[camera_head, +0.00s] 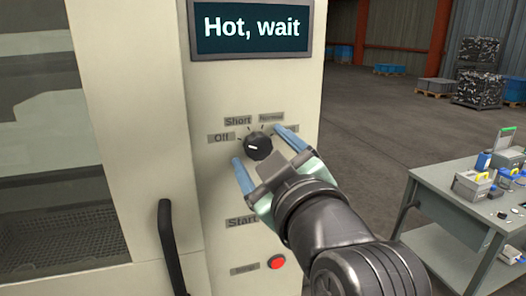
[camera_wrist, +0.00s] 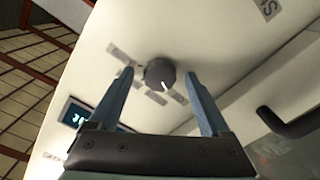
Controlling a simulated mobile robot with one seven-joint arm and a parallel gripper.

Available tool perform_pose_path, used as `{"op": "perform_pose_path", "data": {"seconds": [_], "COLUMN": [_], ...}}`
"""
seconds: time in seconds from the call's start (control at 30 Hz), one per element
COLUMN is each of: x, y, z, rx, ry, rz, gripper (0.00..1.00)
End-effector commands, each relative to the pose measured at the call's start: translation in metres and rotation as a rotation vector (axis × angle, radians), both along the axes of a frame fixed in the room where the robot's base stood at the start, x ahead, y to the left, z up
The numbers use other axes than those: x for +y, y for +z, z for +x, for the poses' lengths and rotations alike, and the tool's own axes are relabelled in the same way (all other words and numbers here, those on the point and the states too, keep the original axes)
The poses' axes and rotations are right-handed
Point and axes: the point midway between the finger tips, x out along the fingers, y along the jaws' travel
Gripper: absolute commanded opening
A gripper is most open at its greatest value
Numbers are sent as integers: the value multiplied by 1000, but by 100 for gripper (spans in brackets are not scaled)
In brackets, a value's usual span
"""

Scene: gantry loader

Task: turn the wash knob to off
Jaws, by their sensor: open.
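The wash knob (camera_head: 258,146) is a round black dial with a white mark on the cream panel. In the head view the mark points left, to the side of the Off label (camera_head: 221,138); I cannot tell whether it lines up exactly. Short (camera_head: 237,121) and Normal (camera_head: 271,117) labels sit above it, and a further label is partly behind a finger. My gripper (camera_head: 257,145) is open, its blue fingers on either side of the knob. In the wrist view the knob (camera_wrist: 159,73) shows between the fingertips (camera_wrist: 160,74); I cannot tell whether they touch it.
A display (camera_head: 251,27) above reads "Hot, wait". Below the knob are a Start label (camera_head: 241,222) and a red button (camera_head: 277,262). A black door handle (camera_head: 171,248) stands out at left. A grey table (camera_head: 448,203) with small boxes stands at right.

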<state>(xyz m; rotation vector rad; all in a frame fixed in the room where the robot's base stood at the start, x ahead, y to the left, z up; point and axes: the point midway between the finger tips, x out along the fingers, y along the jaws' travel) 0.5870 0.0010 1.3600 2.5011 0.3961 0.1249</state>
Motion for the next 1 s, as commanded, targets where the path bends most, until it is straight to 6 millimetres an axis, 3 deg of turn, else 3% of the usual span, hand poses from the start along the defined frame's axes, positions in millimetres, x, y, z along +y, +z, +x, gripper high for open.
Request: {"op": "perform_pose_path", "data": {"seconds": [0.27,0.7,1.0], "x": [-4,-35,-40], "y": [-1,-4,-2], "z": [-11,-104,-121], "rx": [-3,-6,-2], "ry": [-1,-4,-1], "rz": [1,-2,0], "gripper": [82,82,82]}}
